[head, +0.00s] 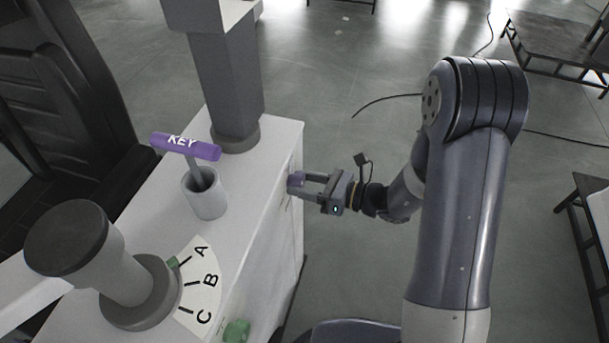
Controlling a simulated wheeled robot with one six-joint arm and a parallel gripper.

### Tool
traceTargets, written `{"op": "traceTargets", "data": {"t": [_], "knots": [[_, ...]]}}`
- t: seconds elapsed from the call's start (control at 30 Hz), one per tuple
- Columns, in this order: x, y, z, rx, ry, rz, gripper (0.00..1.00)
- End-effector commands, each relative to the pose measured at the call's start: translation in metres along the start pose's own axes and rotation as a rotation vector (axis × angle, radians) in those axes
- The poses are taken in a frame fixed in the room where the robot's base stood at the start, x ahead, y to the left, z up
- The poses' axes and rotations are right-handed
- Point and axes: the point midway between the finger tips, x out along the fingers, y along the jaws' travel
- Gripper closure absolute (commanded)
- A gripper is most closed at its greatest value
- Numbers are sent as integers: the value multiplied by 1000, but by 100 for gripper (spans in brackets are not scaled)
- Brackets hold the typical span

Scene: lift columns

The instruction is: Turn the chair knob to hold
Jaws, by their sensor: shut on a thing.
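My gripper (309,187) reaches in from the right to the side face of the white cabinet. I cannot tell which way the knob is turned. A black chair (60,90) stands at the left, behind the cabinet.
The white cabinet top (150,214) carries a purple KEY handle (186,146) in a grey cup (205,196), a thick grey column (228,80) and a grey lever (85,250) beside an A-B-C dial (203,281). A green knob (237,331) is low on the side.

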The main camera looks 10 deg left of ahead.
Motion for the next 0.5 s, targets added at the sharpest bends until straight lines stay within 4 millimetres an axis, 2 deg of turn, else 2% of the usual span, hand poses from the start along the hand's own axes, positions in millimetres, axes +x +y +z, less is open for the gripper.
{"op": "traceTargets", "data": {"t": [0.03,0.5], "knots": [[-1,0,5,46,3,1,74],[0,-2,3,410,33,31,75]]}}
